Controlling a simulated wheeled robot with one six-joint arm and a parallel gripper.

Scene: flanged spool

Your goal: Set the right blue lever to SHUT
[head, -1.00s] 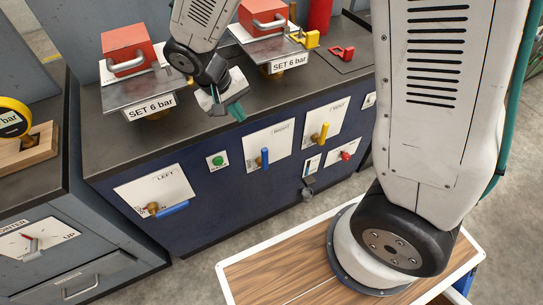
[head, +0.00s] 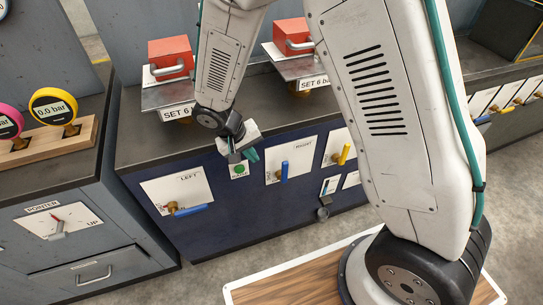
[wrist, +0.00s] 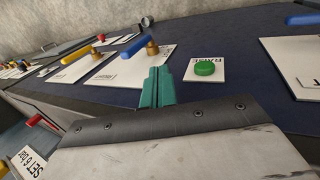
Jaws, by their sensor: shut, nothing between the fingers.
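The right blue lever (head: 284,170) hangs straight down on its white plate, marked RIGHT, on the dark blue front panel. In the wrist view it appears as a blue handle (wrist: 133,47) on a brass hub, left of the green button. Its small plate lettering is not legible. My gripper (head: 247,157) is shut and empty, with teal fingers, in front of the panel by the green button, left of the right lever and apart from it. The closed fingers also show in the wrist view (wrist: 157,87).
The left blue lever (head: 188,210) points sideways on its plate. A green button (head: 239,169) lies between the two blue levers. A yellow lever (head: 345,154) stands to the right. Red-topped metal units (head: 168,57) sit on the bench above.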

